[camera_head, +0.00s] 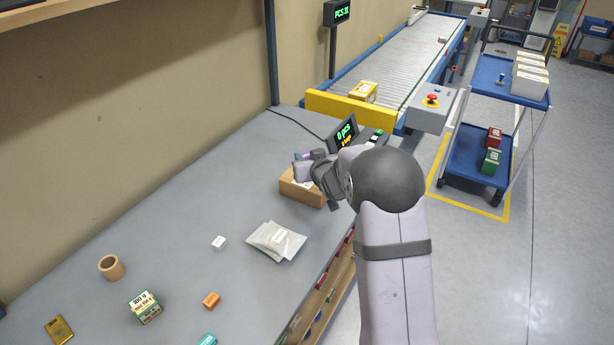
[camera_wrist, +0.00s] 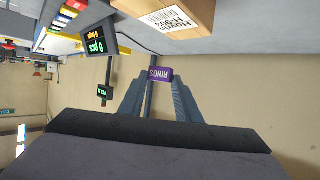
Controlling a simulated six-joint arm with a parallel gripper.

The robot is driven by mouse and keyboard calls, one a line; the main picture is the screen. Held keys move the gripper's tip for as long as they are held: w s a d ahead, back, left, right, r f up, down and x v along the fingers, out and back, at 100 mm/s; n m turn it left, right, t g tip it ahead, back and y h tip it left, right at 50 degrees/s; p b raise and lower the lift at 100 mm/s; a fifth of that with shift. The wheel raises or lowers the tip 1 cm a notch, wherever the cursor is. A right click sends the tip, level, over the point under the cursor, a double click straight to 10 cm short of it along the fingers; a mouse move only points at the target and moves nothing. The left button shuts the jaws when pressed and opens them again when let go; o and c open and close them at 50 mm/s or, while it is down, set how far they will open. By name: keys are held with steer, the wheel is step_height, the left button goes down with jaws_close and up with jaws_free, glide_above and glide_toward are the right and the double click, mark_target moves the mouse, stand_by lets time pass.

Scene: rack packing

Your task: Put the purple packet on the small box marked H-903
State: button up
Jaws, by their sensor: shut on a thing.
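My gripper (camera_wrist: 160,92) is shut on a small purple packet (camera_wrist: 160,74) marked RINGS, held between the fingertips. In the head view my gripper (camera_head: 308,166) is at the far end of the bench, and a bit of the packet (camera_head: 303,156) shows at its tip. The brown cardboard box (camera_head: 301,193) stands on the bench just below and partly behind my gripper. In the upside-down wrist view the box (camera_wrist: 198,12) is at the top, with a white label that seems to read H-903. A gap shows there between packet and box.
A display (camera_head: 343,134) stands just beyond the box. A yellow barrier (camera_head: 349,108) fronts the conveyor.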

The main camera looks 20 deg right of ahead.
steer(key=shift+f+p, duration=0.45)
steer(key=shift+f, duration=2.95)
steer(key=shift+f, duration=0.1)
steer(key=shift+f, duration=0.15)
steer(key=o, duration=1)
steer(key=shift+r, duration=0.25)
steer(key=shift+b+v, duration=1.3)
steer(key=shift+v, duration=4.7)
